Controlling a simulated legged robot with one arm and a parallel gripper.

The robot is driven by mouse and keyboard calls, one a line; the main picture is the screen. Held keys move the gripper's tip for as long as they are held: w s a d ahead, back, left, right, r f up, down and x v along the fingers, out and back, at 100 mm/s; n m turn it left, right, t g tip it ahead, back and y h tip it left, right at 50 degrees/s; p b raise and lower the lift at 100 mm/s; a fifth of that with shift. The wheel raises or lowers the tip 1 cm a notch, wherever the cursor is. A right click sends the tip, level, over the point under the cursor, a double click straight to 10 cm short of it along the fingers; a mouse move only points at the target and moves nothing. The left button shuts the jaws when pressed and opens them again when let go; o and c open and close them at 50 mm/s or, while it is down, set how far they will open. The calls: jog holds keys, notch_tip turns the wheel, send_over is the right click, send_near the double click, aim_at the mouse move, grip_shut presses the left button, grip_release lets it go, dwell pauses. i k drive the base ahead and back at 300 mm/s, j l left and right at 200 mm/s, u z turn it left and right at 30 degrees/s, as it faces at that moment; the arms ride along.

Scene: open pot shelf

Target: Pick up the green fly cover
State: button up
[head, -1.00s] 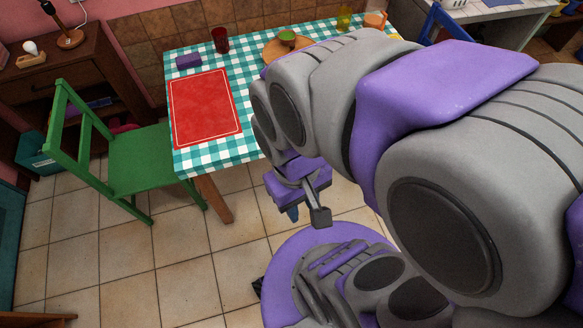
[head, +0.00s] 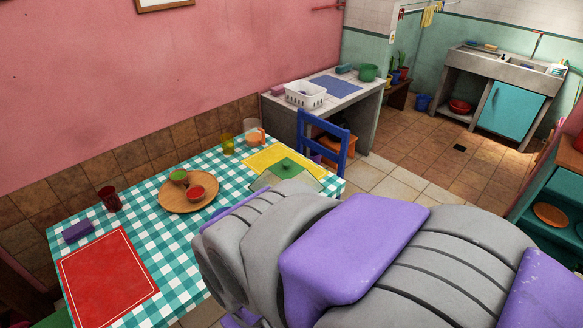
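A green thing with a small raised knob (head: 288,167), which looks like the fly cover, is on the checkered table (head: 130,215) near its right end. A pale, see-through greenish sheet or mesh spreads around it, over part of a yellow placemat (head: 262,158). My arm's lower links cover the near part of this area. My gripper's fingers are not seen; only a bit of purple shows below the arm at the bottom edge.
A dark red cup (head: 109,199), a purple block (head: 77,231), a red placemat (head: 108,278), a yellow glass (head: 227,143) and an orange-handled pitcher (head: 253,135) are also on the table.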

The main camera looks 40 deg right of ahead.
aim_at(286, 169)
jog(key=z, duration=1.25)
